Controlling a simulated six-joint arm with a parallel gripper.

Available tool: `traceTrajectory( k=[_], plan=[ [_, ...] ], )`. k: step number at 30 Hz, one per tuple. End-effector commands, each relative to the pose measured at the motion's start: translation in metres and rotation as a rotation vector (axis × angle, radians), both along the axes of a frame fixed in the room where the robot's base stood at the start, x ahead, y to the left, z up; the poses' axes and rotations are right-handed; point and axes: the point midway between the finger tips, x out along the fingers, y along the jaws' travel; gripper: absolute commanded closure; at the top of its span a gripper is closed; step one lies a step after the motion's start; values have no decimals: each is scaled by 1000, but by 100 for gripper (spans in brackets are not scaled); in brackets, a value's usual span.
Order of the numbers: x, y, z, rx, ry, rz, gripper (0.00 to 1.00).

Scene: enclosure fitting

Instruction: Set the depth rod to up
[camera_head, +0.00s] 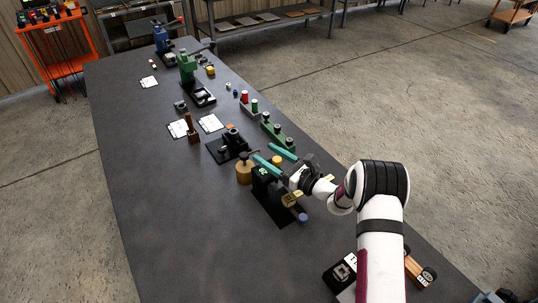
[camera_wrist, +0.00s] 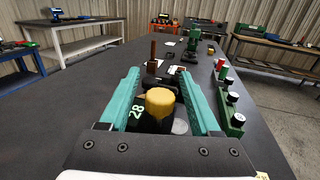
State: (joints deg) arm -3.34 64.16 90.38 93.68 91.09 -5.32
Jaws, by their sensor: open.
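My gripper (camera_head: 266,153) has two teal fingers spread wide apart. It is over a dark green fixture (camera_head: 263,182) on a black base, which carries a brass-coloured bar (camera_head: 292,199) and a blue knob (camera_head: 302,217). In the wrist view, a yellow cap (camera_wrist: 160,101) is between the open fingers (camera_wrist: 159,72), with a clear gap on each side; it also shows in the head view (camera_head: 277,160). Beside it, the number 28 shows on dark green metal. I cannot tell which part is the depth rod; the gripper hides much of the fixture.
A brass-coloured cylinder (camera_head: 243,171) with a dark knob stands close left of the fixture. A black device (camera_head: 226,147) and a green rack (camera_head: 279,136) are just beyond. The table's left side is clear.

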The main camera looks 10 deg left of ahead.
Motion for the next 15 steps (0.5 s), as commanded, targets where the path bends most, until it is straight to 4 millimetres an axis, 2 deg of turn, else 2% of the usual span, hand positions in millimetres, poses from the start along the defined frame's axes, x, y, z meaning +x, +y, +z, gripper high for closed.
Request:
traceTrajectory(
  k=[8, 15],
  plan=[
    [1, 2, 0, 0, 1, 0, 38],
    [1, 1, 0, 0, 0, 0, 81]
  ],
)
